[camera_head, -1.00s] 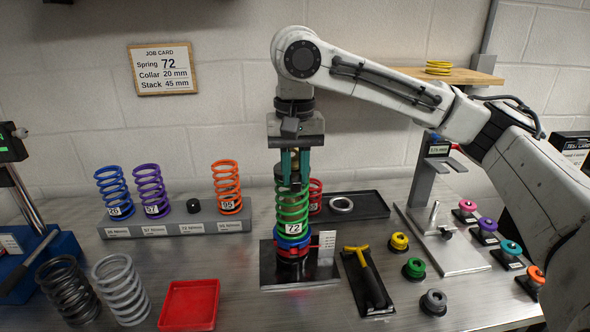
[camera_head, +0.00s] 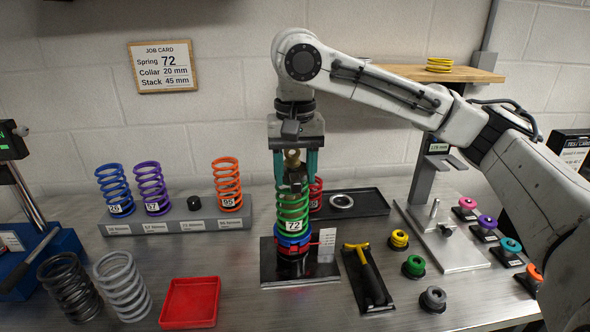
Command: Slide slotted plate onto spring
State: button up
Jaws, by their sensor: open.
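The green spring (camera_head: 292,205), labelled 72, stands upright on a stand with a black base (camera_head: 267,272) in the middle of the bench. A blue ring (camera_head: 291,241) and a red part sit under it. My gripper (camera_head: 293,167) is open above the spring, its teal fingers apart on either side of the brassy shaft end. A dark piece (camera_head: 296,180) sits at the top of the spring, around or against the shaft; I cannot tell whether this is the slotted plate or whether its slot is seated. A grey ring (camera_head: 341,202) lies in the black tray behind.
A rack (camera_head: 172,226) with blue, purple and orange springs stands at left. Dark and grey springs (camera_head: 122,285) and a red tray (camera_head: 190,303) are in front. A yellow-handled tool (camera_head: 366,275) and several coloured pieces lie at right, near a gauge stand (camera_head: 445,237).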

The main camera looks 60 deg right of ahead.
jog(key=shift+r, duration=0.1)
notch_tip(320, 180, up, 11)
jog(key=shift+f, duration=0.2)
dwell(0.4)
